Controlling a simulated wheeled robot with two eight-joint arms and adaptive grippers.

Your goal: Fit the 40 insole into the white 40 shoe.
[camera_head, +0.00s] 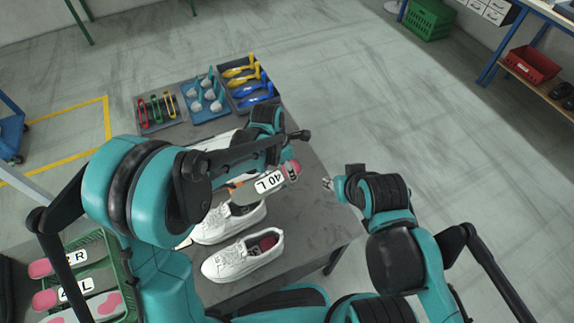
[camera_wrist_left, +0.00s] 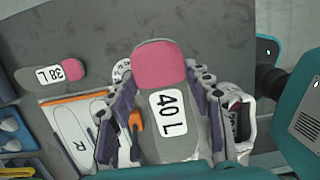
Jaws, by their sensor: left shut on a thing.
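My left gripper (camera_wrist_left: 160,112) is shut on the 40 L insole (camera_wrist_left: 180,140), a grey insole with a pink heel and a white label. Its fingers lie along both sides in the left wrist view. In the head view the insole (camera_head: 268,183) is held above the table, over the white shoes. One white shoe (camera_head: 240,258) with a red inside stands at the front; another white shoe (camera_head: 228,225) is just behind it, partly under the insole. No size is readable on either shoe. My right gripper (camera_head: 328,184) is empty right of the insole; its finger opening is unclear.
A 38 L insole (camera_wrist_left: 48,76) lies to the left in the left wrist view. A green crate (camera_head: 118,262) with several insoles is at the left. Trays of red-green clips (camera_head: 150,125), white-blue tools (camera_head: 190,112) and yellow-blue tools (camera_head: 235,82) line the back. The table's right front is clear.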

